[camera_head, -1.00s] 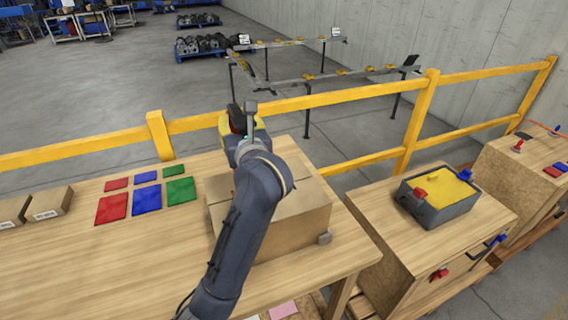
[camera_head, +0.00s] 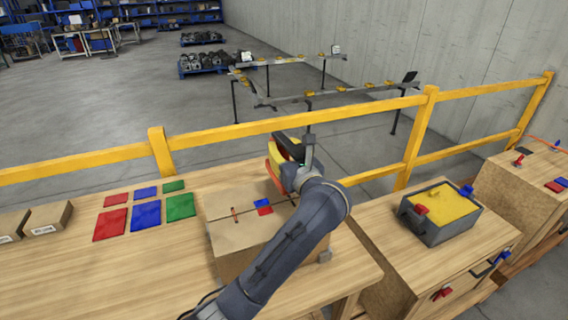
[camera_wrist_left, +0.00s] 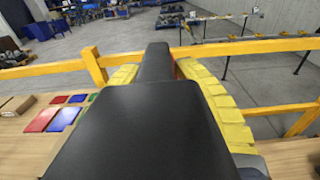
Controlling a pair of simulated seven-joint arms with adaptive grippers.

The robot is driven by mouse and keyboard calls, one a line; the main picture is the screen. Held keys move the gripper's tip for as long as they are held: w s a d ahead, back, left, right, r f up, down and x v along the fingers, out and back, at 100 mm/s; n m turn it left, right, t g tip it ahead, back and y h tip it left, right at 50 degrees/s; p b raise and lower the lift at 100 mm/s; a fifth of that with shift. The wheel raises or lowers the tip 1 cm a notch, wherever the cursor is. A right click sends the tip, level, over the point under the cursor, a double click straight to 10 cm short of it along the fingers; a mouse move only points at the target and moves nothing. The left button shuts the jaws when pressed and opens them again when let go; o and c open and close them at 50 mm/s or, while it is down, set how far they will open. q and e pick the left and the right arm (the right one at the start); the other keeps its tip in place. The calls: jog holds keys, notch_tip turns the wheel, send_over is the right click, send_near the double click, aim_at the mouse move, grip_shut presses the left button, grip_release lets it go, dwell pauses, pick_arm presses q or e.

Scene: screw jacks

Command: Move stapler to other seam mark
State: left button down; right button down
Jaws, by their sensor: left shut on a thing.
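My left gripper (camera_head: 283,163) is shut on the stapler (camera_head: 287,146), which shows dark with some red in the head view. In the left wrist view the stapler (camera_wrist_left: 156,63) shows as a dark bar between the yellow finger pads. The gripper holds it by the far right part of the cardboard box (camera_head: 228,205); I cannot tell whether it touches the box. A dark seam runs across the box top. A small red mark (camera_head: 235,214) lies on the seam at left, and a blue and red mark (camera_head: 263,207) lies further right. My right gripper is not in view.
Red, blue and green mats (camera_head: 146,215) lie on the table left of the box, with small cartons (camera_head: 47,218) beyond them. A yellow rail (camera_head: 230,130) runs behind the table. A grey bin (camera_head: 440,212) with yellow contents stands on a bench at right.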

pick_arm(q)
jog(key=shift+f, duration=1.9)
jog(key=shift+f, duration=0.1)
jog(key=c, duration=1)
grip_release()
jog(key=shift+f, duration=0.1)
jog(key=shift+s, duration=0.1)
jog(key=shift+v, duration=2.7)
